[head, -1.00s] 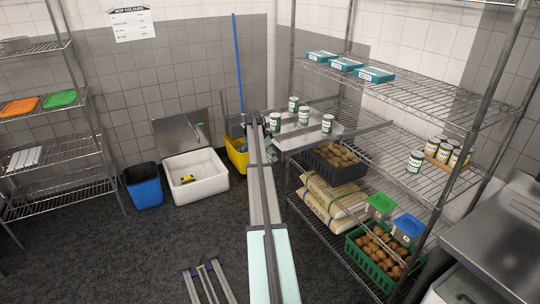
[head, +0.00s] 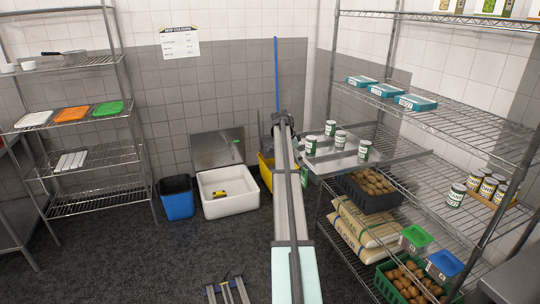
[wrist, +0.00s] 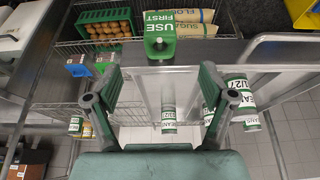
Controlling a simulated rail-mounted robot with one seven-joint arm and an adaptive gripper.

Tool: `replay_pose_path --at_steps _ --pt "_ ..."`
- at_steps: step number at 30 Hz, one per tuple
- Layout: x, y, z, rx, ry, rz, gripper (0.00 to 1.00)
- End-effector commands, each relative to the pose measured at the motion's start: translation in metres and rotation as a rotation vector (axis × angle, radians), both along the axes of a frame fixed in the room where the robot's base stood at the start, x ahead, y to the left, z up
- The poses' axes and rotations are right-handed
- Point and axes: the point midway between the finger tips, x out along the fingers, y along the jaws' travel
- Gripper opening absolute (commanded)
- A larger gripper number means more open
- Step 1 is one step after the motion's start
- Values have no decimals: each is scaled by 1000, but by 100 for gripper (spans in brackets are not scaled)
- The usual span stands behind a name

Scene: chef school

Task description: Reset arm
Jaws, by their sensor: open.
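My gripper (wrist: 158,82) is open in the wrist view, its two green-padded fingers wide apart with nothing between them. A green piece with a "USE FIRST" label (wrist: 160,32) shows beyond the fingertips, apart from them. White-and-green cans, one of them (wrist: 241,100) at the right of the wrist view, stand below and beside it. In the head view my arm (head: 290,200) reaches from the bottom edge towards the back corner by the shelf. The fingers cannot be made out there. Several cans, one of them (head: 364,150), stand on a metal surface right of the arm.
The wire shelf (head: 450,125) at right holds teal boxes (head: 415,102), yellow-labelled cans (head: 488,187), sacks (head: 365,228) and crates of brown produce. A blue bin (head: 177,198), a white sink (head: 228,192) and a yellow bucket (head: 266,172) stand at the back. The floor at left is open.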

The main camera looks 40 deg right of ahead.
Motion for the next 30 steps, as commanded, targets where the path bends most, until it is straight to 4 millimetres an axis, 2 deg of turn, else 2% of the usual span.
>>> replay_pose_path --at_steps 5,8,11,13,20,24,26,30 --pt "1 1 2 4 11 35 82" --pt "4 -1 2 12 27 126 82" --pt "-2 13 -2 26 38 273 82" --pt "-15 38 -33 56 57 400 82" --pt "-21 136 -142 162 113 712 82" --pt "-29 207 -207 232 146 882 82" --pt "-36 239 -234 263 160 950 82" --pt "-57 313 -291 335 190 1104 82"
